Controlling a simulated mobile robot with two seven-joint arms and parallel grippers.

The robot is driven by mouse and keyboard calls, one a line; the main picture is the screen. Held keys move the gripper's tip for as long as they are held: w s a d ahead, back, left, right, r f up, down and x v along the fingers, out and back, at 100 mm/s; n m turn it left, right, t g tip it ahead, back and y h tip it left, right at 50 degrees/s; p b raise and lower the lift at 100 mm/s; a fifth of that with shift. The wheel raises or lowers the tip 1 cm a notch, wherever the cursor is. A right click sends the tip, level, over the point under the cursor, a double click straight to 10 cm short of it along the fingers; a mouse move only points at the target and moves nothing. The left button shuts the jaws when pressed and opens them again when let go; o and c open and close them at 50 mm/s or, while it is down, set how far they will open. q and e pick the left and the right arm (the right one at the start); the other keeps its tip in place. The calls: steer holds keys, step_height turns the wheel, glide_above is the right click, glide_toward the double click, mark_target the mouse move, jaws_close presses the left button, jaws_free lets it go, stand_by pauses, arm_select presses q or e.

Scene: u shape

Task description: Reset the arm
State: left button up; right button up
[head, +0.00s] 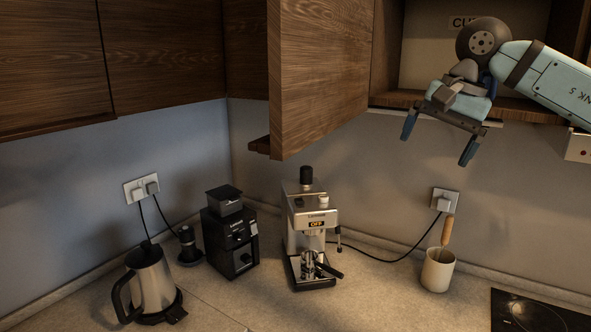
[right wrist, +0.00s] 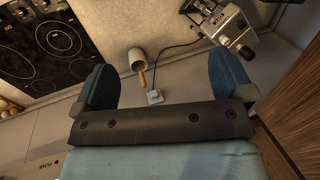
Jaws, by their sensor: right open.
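My right gripper (head: 437,142) is raised at the upper right of the head view, in front of the open cupboard (head: 483,109). Its two blue fingers are spread apart and point down, with nothing between them. The right wrist view also shows the open, empty fingers (right wrist: 167,85), with the counter far beyond them. My right arm (head: 545,75) comes in from the right edge. My left gripper is not in the head view.
A wooden cupboard door (head: 322,70) stands open beside my right gripper. Below are a coffee machine (head: 311,235), a grinder (head: 230,240), a kettle (head: 150,280), a cream mug (head: 438,270) with a wooden-handled tool, and a black cooktop (head: 535,312).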

steer(key=s+a+f+m+g+y, duration=0.1)
steer(key=s+a+f+m+y, duration=0.4)
steer(key=a+f+m+y, duration=0.5)
steer(key=s+a+f+m+g+y, duration=0.1)
steer(key=s+a+f+m+y, duration=0.3)
steer(key=a+f+m+y, duration=0.6)
steer(key=s+d+f+m+t+h, duration=0.1)
steer(key=d+f+m+t+h, duration=0.25)
steer(key=f+m+t, duration=0.5)
steer(key=s+d+f+m+t+h, duration=0.15)
steer(key=f+m+t+h, duration=0.35)
steer(key=m, duration=0.6)
steer(key=s+d+f+m+t+h, duration=0.1)
steer(key=d+f+m+t+h, duration=0.25)
steer(key=f+m, duration=0.55)
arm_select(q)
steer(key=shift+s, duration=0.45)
arm_select(e)
steer(key=s+d+f+m+g+h, duration=0.3)
steer(key=s+d+f+m, duration=0.1)
steer(key=s+f+m, duration=0.3)
steer(key=s+d+f+m+g+h, duration=0.2)
steer(key=s+f+m, duration=0.5)
steer(key=s+f, duration=0.4)
steer(key=shift+d+f+g+h, duration=0.4)
steer(key=shift+d+h, duration=0.45)
steer(key=shift+h, duration=0.35)
